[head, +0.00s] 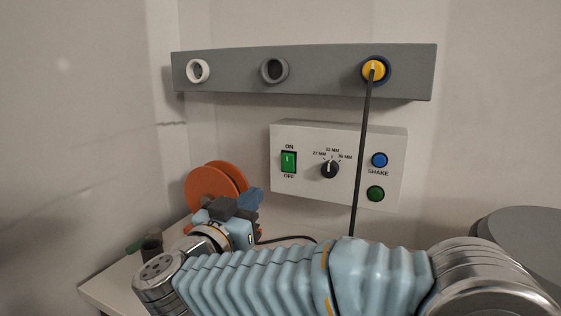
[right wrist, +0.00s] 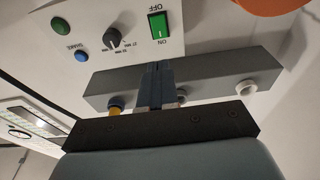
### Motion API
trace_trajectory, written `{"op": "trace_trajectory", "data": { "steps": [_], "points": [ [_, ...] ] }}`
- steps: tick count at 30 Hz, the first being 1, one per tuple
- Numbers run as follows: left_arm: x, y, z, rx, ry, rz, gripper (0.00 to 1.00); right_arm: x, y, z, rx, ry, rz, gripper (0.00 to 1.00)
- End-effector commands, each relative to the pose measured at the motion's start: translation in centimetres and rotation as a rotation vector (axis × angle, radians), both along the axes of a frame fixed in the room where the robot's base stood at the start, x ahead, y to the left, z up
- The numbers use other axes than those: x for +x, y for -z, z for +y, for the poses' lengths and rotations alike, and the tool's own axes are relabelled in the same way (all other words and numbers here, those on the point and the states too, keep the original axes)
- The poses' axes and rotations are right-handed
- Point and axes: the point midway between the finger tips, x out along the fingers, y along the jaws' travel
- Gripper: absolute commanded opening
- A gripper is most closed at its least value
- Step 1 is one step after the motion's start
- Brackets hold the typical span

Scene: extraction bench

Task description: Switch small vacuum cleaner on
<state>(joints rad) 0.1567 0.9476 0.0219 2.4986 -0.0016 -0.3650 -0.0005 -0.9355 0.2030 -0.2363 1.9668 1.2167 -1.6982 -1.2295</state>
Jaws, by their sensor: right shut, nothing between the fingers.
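The white control box (head: 337,190) on the back wall bears a green rocker switch (head: 288,161), marked ON above and OFF below. I cannot tell which way the rocker is tipped. A black knob (head: 329,170) sits right of it, with a blue button (head: 379,160) and a green button (head: 375,194) farther right. My right gripper (head: 254,197) is below and left of the switch, apart from it, partly hidden by my arm. In the right wrist view, upside down, the shut blue fingers (right wrist: 155,68) point towards the box, with the switch (right wrist: 158,24) beyond their tips.
A grey rail (head: 320,72) with two round sockets and a yellow plug (head: 374,70) hangs above. Its black cable (head: 362,150) runs down the box front. An orange reel (head: 208,187) stands behind my gripper. A dark cup (head: 152,246) is at left, a grey round thing (head: 525,235) at right.

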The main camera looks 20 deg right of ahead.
Motion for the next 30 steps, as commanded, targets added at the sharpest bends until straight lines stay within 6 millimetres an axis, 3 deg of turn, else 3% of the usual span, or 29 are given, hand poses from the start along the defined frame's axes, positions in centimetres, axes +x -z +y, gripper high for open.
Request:
{"op": "trace_trajectory", "data": {
  "steps": [11, 30],
  "points": [
    [0.0, -0.1, 0.0, 0.000, 0.000, 0.000, 0.00, 0.7, -0.2, -0.8, 0.002, 0.001, 0.000, 0.00],
    [-0.2, -1.3, -0.4, -0.006, 0.007, 0.003, 0.00, 8.4, -2.0, -9.4, -0.001, 0.001, 0.000, 0.00]
  ]
}}
